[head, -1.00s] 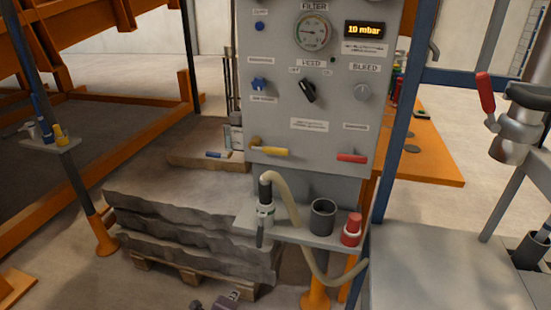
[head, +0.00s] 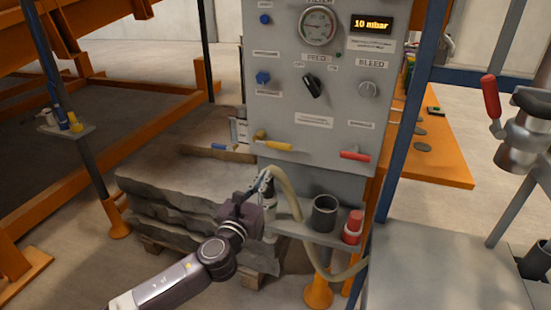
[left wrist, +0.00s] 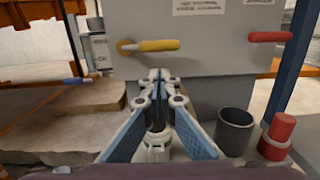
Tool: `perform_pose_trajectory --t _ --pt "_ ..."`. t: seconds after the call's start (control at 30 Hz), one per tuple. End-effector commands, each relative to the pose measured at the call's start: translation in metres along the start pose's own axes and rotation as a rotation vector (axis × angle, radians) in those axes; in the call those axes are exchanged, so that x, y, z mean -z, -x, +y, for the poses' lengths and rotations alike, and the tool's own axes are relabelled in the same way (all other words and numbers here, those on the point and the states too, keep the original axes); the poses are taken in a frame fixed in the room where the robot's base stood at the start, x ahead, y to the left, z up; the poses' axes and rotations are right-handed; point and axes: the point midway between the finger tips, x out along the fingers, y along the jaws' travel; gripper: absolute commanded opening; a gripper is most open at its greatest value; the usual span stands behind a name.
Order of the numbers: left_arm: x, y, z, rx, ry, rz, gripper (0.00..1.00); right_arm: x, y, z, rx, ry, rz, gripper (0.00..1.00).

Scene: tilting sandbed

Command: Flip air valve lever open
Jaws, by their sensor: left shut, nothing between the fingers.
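A lever with a yellow handle (head: 274,144) lies level on the lower left of the grey control panel (head: 314,100). A red-handled lever (head: 355,155) lies level at the lower right. The label by each is too small to read, so I cannot tell which is the air valve. My left gripper (head: 264,178) is shut and empty, below and in front of the yellow lever, not touching it. In the left wrist view the fingertips (left wrist: 160,77) point up toward the yellow lever (left wrist: 152,45); the red lever (left wrist: 270,37) is to the right. My right gripper is not in view.
A pale hose (head: 287,195) loops beside my gripper. Stacked slabs (head: 165,205) lie to the left.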

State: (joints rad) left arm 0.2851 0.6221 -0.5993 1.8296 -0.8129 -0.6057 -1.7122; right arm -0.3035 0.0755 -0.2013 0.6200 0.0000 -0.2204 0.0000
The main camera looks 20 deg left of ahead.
Motion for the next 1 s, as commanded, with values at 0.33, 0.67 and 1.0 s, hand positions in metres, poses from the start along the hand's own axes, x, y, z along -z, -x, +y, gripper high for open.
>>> perform_pose_trajectory --t 0.33,0.67,1.0 --pt "0.0 -0.004 0.0 -0.001 0.004 0.001 0.0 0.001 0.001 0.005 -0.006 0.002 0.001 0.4" --pt "-0.001 -0.052 0.0 -0.002 0.006 0.001 0.0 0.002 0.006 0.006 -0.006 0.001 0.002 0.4" --pt "0.001 -0.094 0.0 -0.002 0.006 0.002 0.0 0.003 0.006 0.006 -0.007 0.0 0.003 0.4"
